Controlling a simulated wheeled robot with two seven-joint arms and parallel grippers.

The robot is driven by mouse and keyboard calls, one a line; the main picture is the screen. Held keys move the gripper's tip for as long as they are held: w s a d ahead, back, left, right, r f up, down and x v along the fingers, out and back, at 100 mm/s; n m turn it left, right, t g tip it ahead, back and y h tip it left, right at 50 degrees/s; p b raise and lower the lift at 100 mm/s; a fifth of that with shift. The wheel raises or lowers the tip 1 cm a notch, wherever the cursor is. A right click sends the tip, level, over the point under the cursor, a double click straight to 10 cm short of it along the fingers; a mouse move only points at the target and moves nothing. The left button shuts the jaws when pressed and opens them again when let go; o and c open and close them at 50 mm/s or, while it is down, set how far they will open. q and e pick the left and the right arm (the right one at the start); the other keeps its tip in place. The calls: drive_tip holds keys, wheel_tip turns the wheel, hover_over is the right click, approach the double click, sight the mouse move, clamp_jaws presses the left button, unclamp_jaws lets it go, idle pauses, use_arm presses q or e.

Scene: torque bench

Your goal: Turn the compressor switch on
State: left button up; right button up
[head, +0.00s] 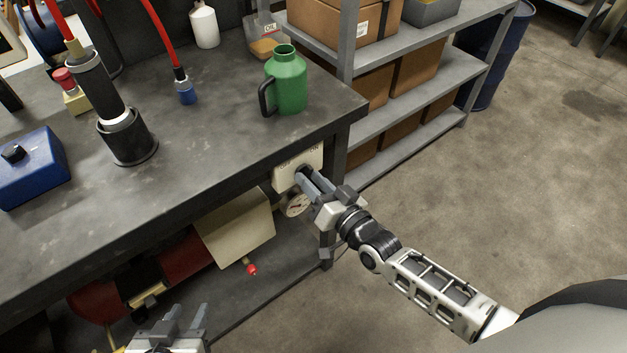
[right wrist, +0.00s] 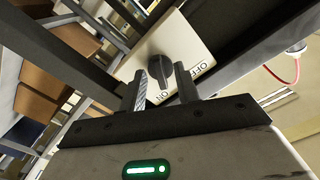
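The compressor switch is a pale box (head: 299,166) under the bench's front edge near its right corner. In the right wrist view, its black rotary knob (right wrist: 157,71) sits on the pale face with OFF and ON printed beside it. Which label the knob points at is hard to tell. My right gripper (head: 307,182) is at the switch face. Its fingers (right wrist: 163,84) are apart, one on either side of the knob in that view; contact is not clear. My left gripper (head: 185,316) is low at the bottom edge, fingers apart and empty.
A round gauge (head: 297,204) and a red compressor tank (head: 190,260) lie below the bench top. A green jug (head: 287,80) stands on the bench (head: 215,125) near the corner. A shelf (head: 405,115) with boxes stands at right. The floor at right is clear.

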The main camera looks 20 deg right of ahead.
drive_tip(key=v, duration=1.6)
drive_tip(key=shift+b, duration=0.3)
drive_tip(key=shift+a, duration=0.15)
drive_tip(key=a+n+g, duration=0.3)
drive_tip(key=a+g, duration=0.1)
drive_tip(key=g, duration=0.1)
drive_tip(key=s+d+r+n+g+h, duration=0.1)
drive_tip(key=s+d+g+h, duration=0.45)
drive_tip(key=s+g, duration=0.25)
drive_tip(key=w+a+f+t+y, duration=0.2)
drive_tip(key=w+a+f+t, duration=0.3)
drive_tip(key=a+f+t, duration=0.1)
drive_tip(key=shift+w+f+n, duration=0.3)
drive_tip(key=shift+n, duration=0.1)
